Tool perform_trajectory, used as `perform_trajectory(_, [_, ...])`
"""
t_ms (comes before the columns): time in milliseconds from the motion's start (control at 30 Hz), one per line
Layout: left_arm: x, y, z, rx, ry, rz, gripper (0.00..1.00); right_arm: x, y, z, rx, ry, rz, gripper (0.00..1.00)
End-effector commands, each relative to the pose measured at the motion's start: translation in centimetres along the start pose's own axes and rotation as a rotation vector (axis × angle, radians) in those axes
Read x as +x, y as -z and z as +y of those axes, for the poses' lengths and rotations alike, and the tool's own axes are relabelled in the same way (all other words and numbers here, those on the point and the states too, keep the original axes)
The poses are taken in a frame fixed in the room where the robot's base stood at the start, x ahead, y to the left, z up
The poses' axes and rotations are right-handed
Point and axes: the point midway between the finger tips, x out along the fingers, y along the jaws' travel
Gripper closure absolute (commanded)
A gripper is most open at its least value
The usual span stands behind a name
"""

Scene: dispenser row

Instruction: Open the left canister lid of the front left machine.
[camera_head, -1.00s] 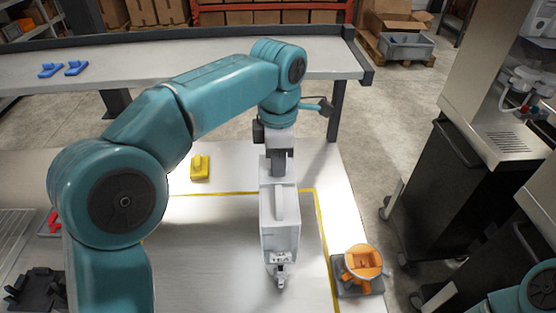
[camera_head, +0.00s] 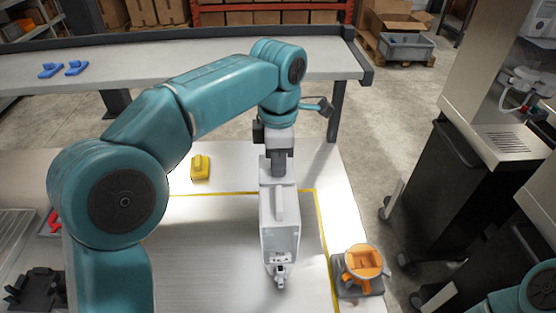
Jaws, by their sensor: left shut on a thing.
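My left gripper (camera_head: 278,160) is shut on the back end of a white box-like canister (camera_head: 280,235) over the table. The canister has a raised handle along its top, a small label on its near face and a spout at its near end. I cannot tell whether it touches the table. No separate lid can be made out. Part of a tall grey machine (camera_head: 482,95) with a dark lower body stands at the right edge. My right gripper is out of view; only a teal piece of my arm shows at the lower right.
The white table (camera_head: 230,270) has a yellow taped outline. On it are a yellow block (camera_head: 200,168) and, at the right edge, an orange fixture (camera_head: 365,262) on a grey base. Two blue pieces (camera_head: 76,67) lie on the rear bench (camera_head: 200,65). Open floor lies between table and machine.

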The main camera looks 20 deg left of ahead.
Motion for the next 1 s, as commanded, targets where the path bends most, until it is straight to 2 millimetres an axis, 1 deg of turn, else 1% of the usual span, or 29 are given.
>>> perform_trajectory(100, [-0.1, 0.0, 0.0, 0.000, 0.000, 0.001, 1.00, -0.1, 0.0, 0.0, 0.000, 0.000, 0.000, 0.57])
perform_trajectory(167, [-0.3, 0.0, 0.1, 0.000, 0.006, 0.001, 1.00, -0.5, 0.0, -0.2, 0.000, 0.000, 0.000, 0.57])
perform_trajectory(267, [-0.9, 0.0, 0.2, -0.001, 0.036, 0.003, 1.00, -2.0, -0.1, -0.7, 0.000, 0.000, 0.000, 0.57])
perform_trajectory(367, [-1.6, 0.0, 0.5, -0.002, 0.089, 0.005, 1.00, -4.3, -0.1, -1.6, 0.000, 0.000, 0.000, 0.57])
perform_trajectory(500, [-2.2, 0.0, 1.1, -0.004, 0.199, 0.004, 1.00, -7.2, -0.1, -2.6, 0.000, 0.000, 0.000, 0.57])
perform_trajectory(533, [-2.1, 0.0, 1.3, -0.006, 0.231, 0.003, 1.00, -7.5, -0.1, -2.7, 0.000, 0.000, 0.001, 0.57])
perform_trajectory(633, [-1.6, -0.1, 1.6, -0.005, 0.297, 0.002, 1.00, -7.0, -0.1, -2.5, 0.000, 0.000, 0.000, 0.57])
perform_trajectory(733, [-1.7, 0.0, 1.8, -0.003, 0.340, 0.001, 1.00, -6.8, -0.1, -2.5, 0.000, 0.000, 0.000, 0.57])
perform_trajectory(1000, [-2.0, 0.0, 1.8, 0.000, 0.374, 0.000, 1.00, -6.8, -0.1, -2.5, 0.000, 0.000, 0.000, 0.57])
